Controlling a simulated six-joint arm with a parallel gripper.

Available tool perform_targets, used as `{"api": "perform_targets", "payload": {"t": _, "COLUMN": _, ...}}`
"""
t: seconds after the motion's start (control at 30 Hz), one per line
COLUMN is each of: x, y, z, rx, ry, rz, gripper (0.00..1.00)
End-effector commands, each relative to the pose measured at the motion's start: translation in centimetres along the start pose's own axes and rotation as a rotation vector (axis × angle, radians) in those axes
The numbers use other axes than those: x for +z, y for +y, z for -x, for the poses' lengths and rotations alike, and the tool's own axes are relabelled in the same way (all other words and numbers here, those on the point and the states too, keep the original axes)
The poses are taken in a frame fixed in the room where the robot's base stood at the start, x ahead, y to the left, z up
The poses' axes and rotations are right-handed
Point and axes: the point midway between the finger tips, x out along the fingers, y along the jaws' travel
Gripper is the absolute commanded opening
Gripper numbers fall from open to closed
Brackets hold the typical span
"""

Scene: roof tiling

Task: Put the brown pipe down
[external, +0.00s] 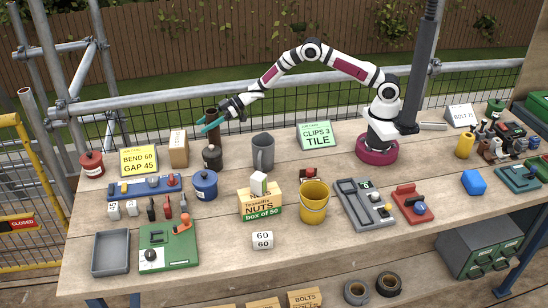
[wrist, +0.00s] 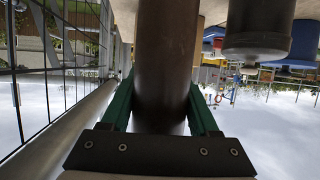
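The brown pipe (external: 211,114) stands upright near the back edge of the bench, behind the dark bottle (external: 212,160). My gripper (external: 207,125) reaches it from the right, with its green fingers at the pipe's upper part. In the wrist view, which is upside down, the pipe (wrist: 163,55) runs between the two green fingers, one close on each side, and the gripper looks shut on it. The pipe's lower end is hidden behind the bottle in the external view and out of frame in the wrist view, so I cannot tell whether it touches the bench.
A blue pot (external: 204,185) is in front. A scaffold rail (external: 165,97) and mesh run behind the bench. Bare wood (external: 325,245) shows at the front middle.

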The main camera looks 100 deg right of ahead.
Motion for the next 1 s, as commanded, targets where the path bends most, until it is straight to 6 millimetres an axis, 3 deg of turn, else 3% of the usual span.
{"api": "perform_targets", "payload": {"t": 0.03, "x": 0.0, "y": 0.0, "z": 0.0, "rx": 0.0, "ry": -0.001, "rz": 0.0, "gripper": 0.7}}
{"api": "perform_targets", "payload": {"t": 0.17, "x": 0.0, "y": 0.0, "z": 0.0, "rx": 0.0, "ry": -0.001, "rz": 0.0, "gripper": 0.91}}
{"api": "perform_targets", "payload": {"t": 0.47, "x": -0.4, "y": 0.0, "z": 0.3, "rx": 0.001, "ry": 0.0, "rz": 0.0, "gripper": 0.91}}
{"api": "perform_targets", "payload": {"t": 0.8, "x": -0.3, "y": 0.1, "z": 7.0, "rx": 0.002, "ry": 0.0, "rz": -0.001, "gripper": 0.91}}
{"api": "perform_targets", "payload": {"t": 1.0, "x": -0.5, "y": 0.0, "z": 7.7, "rx": 0.009, "ry": -0.003, "rz": -0.002, "gripper": 0.91}}
